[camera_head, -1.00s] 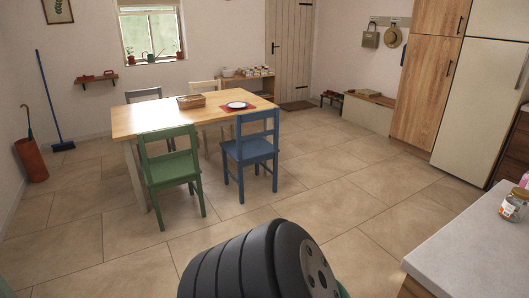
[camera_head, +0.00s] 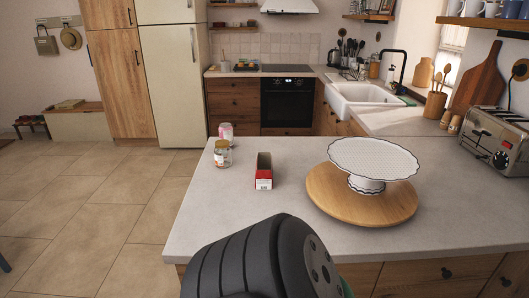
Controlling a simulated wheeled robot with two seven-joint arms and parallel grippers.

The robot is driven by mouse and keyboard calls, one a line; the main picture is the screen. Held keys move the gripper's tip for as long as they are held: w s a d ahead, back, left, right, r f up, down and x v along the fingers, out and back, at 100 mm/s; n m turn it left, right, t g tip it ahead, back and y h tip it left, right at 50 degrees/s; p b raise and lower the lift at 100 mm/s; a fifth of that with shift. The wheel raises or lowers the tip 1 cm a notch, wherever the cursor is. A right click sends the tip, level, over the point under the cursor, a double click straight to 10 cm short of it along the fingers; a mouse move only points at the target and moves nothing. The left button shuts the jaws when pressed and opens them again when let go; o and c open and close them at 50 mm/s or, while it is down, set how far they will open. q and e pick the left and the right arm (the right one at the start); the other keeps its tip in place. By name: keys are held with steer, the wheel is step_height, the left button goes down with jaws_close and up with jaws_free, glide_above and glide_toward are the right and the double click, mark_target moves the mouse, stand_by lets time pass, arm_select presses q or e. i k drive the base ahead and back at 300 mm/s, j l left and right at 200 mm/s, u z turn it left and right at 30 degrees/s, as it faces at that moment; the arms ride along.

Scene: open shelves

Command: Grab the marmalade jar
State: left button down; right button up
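Two jars stand at the left edge of the grey counter (camera_head: 205,222). The nearer one is a clear glass jar (camera_head: 222,154) with an orange-brown label and a pale lid. Just behind it stands a jar with pink contents or wrapping (camera_head: 226,131). Their labels are too small to read, so I cannot tell for certain which is the marmalade jar. Neither gripper shows in the view. A dark rounded part of my own body fills the bottom middle, in front of the counter.
A red open box (camera_head: 263,171) stands right of the jars. A white cake stand (camera_head: 371,160) sits on a round wooden board (camera_head: 338,201) further right. A toaster (camera_head: 493,137) is at the far right. Floor is clear left of the counter.

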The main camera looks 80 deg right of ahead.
mark_target(223, 151)
steer(key=z, duration=2.45)
steer(key=j+z, duration=0.35)
steer(key=k+j+z, duration=0.15)
steer(key=j+z, duration=0.2)
steer(key=k+j+z, duration=0.15)
steer(key=j+z, duration=0.2)
steer(key=k+j+z, duration=0.2)
steer(key=z, duration=0.15)
